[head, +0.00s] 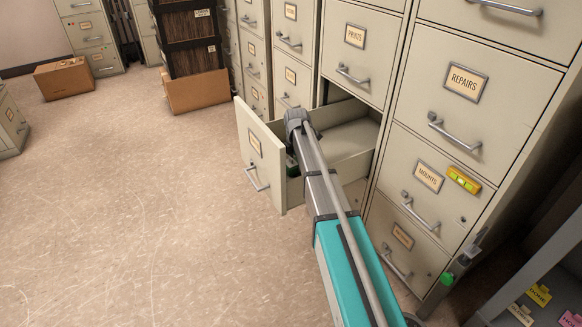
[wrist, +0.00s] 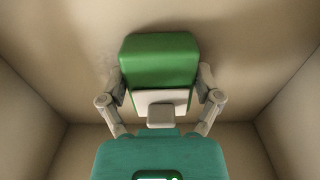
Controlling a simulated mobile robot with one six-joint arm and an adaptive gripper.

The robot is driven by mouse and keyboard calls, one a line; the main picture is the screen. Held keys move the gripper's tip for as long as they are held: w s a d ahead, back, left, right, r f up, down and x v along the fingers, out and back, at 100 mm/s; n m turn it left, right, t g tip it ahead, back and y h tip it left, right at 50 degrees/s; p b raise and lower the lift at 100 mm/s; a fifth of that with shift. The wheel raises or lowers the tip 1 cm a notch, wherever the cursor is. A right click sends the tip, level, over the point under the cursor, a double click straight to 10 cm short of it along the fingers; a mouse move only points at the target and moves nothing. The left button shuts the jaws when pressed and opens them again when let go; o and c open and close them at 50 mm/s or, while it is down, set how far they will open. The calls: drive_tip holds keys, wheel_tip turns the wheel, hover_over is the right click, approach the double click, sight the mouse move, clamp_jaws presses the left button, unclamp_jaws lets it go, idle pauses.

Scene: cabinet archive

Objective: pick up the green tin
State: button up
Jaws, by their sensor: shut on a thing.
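The green tin (wrist: 160,58) is in the wrist view, a green block with a pale lower part, at the upper middle. My gripper (wrist: 160,84) has a finger on each side of it and is shut on it. The tin is inside a beige open drawer (head: 258,158) in the head view. My arm reaches down into this drawer there. In the head view my wrist and the drawer front hide most of the gripper and the tin. I cannot tell whether the tin touches the drawer floor.
Drawer walls (wrist: 291,110) stand on both sides of the gripper. Closed cabinets labelled REPAIRS (head: 465,83) and MOUNTS (head: 429,177) stand to the right. A yellow level (head: 463,180) is on the MOUNTS front. Cardboard boxes (head: 196,92) stand at the back; the floor at left is clear.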

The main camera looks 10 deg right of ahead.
sight(296, 162)
drive_tip(key=shift+r, duration=0.15)
wheel_tip(296, 162, up, 10)
drive_tip(key=p, duration=1)
drive_tip(key=shift+f, duration=0.2)
drive_tip(key=shift+r, duration=0.1)
idle(0.5)
